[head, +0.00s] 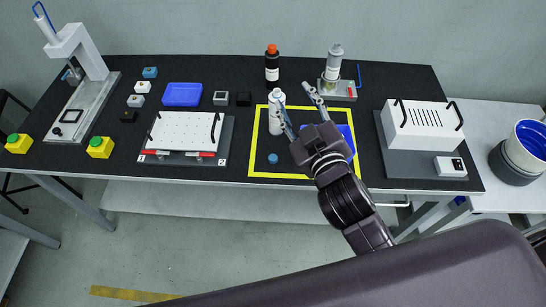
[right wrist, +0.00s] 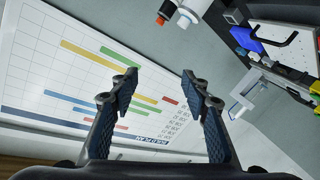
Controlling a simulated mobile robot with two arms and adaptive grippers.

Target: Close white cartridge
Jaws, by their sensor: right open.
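A white cartridge (head: 277,110) stands upright inside the yellow square outline on the black table. A small round blue cap (head: 272,158) lies in front of it, in the same square. A second white cartridge with a grey top (head: 335,62) stands upright in a metal holder at the back. My right gripper (head: 297,96) is open, its left finger overlapping the first cartridge's right edge in the head view. In the right wrist view the open fingers (right wrist: 160,88) have nothing between them and face a wall chart. My left gripper is not in view.
A blue tray (head: 346,136) lies partly hidden behind my right gripper. A black bottle with an orange cap (head: 272,68) stands at the back. A white perforated plate (head: 186,131) is to the left, and a white slotted box (head: 424,125) to the right.

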